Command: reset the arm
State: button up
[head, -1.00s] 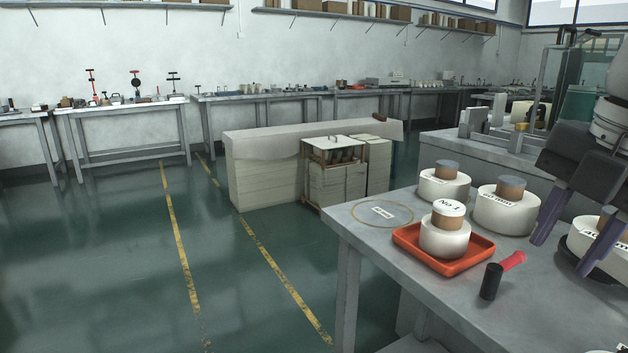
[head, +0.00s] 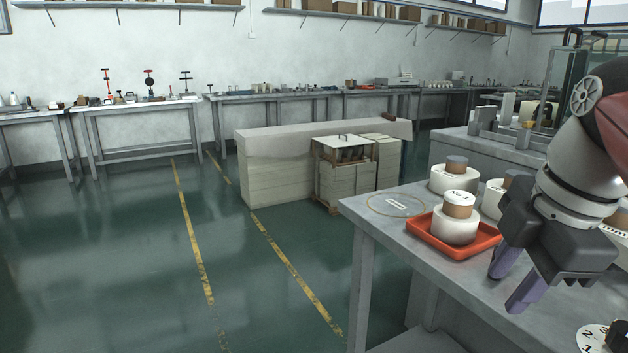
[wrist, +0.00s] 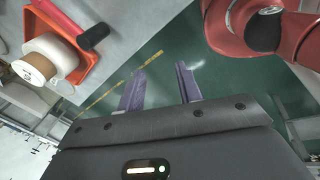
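My gripper (head: 508,285) hangs at the right of the head view, over the front edge of the grey table. Its two purple fingers are apart with nothing between them. In the wrist view my gripper (wrist: 160,88) also shows open and empty, with green floor beyond the fingers. The red-orange tray (head: 450,241) on the table holds a white mould labelled No.1 (head: 455,230) with a brown block on it. The tray also shows at the upper left of the wrist view (wrist: 97,62).
More white moulds (head: 453,180) stand behind the tray, partly hidden by my arm. A marked ring (head: 396,205) on the table (head: 380,222) is empty. A round numbered dial (head: 592,338) is at the lower right. A pallet stack (head: 270,170) stands on the open floor.

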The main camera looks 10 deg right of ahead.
jog(key=a+f+m+t, duration=0.1)
jog(key=a+f+m, duration=0.5)
jog(key=f+m, duration=0.2)
jog(key=a+f+m+t, duration=0.1)
jog(key=a+f+m, duration=0.4)
jog(key=f+m, duration=0.3)
notch_tip(320, 180, down, 4)
jog(key=shift+w+a+f+h, duration=0.15)
jog(key=shift+w+a+h, duration=0.15)
jog(key=shift+w+a, duration=0.05)
dwell(0.3)
